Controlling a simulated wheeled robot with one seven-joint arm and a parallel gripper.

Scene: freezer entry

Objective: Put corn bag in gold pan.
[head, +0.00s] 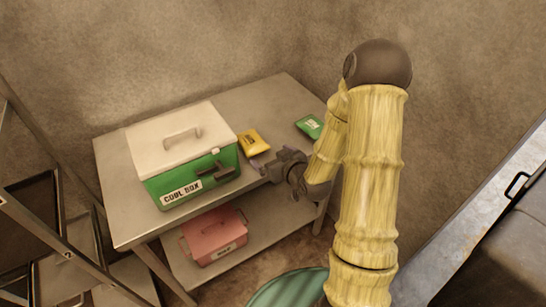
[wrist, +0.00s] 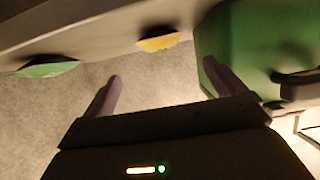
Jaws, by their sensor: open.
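A yellow bag (head: 254,142), whose colour suits corn though its label is too small to read, lies on the metal table just right of the green cool box. It also shows in the wrist view (wrist: 158,42), partly cut off by a dark edge. My gripper (head: 262,162) is over the table's front right part, a little nearer the front than the yellow bag. In the wrist view its two fingers (wrist: 162,85) are spread with nothing between them. I see no gold pan in either view.
The green cool box (head: 190,180) with a white lid fills the table's left middle. A green bag (head: 309,126) lies at the back right. A pink box (head: 215,236) is on the lower shelf. A metal rack stands left.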

